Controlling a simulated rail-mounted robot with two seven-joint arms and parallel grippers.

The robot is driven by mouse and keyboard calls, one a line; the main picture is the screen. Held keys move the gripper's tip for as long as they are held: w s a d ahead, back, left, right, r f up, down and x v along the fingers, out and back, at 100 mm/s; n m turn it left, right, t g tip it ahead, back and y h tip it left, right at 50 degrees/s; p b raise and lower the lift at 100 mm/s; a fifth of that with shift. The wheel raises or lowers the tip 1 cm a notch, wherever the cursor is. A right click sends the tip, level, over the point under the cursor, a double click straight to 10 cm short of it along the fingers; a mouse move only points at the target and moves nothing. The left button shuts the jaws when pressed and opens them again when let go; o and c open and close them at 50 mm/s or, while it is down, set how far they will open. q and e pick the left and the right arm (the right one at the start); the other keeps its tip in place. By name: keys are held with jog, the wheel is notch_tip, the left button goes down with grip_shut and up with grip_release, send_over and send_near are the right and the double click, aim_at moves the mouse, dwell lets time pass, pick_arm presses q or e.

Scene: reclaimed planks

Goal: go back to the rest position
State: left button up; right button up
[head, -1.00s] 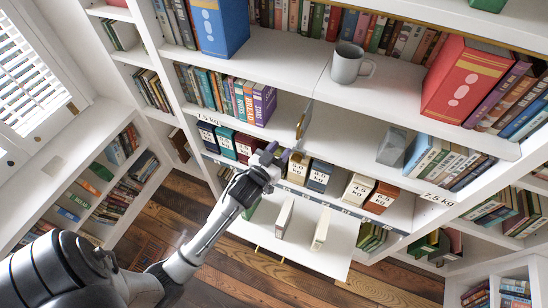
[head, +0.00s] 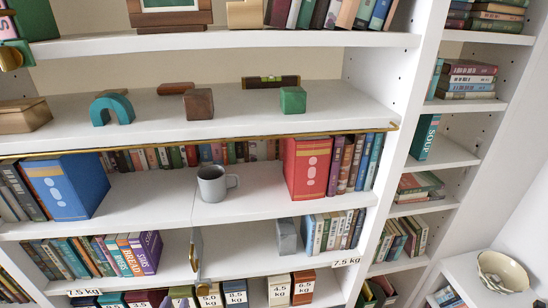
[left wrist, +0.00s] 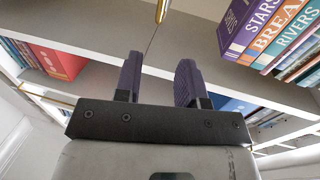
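My left gripper (left wrist: 160,82) shows in the left wrist view with its two purple fingers apart and nothing between them. In the head view only its tip (head: 181,293) seems to show at the bottom edge, beside the weight box marked 5.0 kg (head: 208,296). The rest of the left arm is out of the head view. My right gripper is in neither view.
White shelves fill the head view. A grey mug (head: 213,183) stands between a blue box file (head: 70,188) and a red one (head: 306,167). Books (left wrist: 270,30) are near the left gripper.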

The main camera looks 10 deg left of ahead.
pick_arm(q)
jog(key=s+f+g, duration=0.3)
jog(key=f+g, duration=0.3)
jog(key=s+d+f+m+g+h, duration=0.2)
jog(key=s+d+g, duration=0.3)
jog(key=s, duration=0.7)
jog(key=s+d+f+m+g+h, duration=0.25)
jog(key=s+d, duration=0.45)
jog(key=s, duration=0.5)
notch_tip(320, 180, up, 16)
jog(key=w+p, duration=0.1)
jog(key=p, duration=1.4)
jog(key=shift+a+y+p, duration=0.15)
jog(key=shift+y+p, duration=0.15)
jog(key=shift+y, duration=0.15)
jog(key=shift+w+g, duration=0.1)
jog(key=shift+g, duration=0.15)
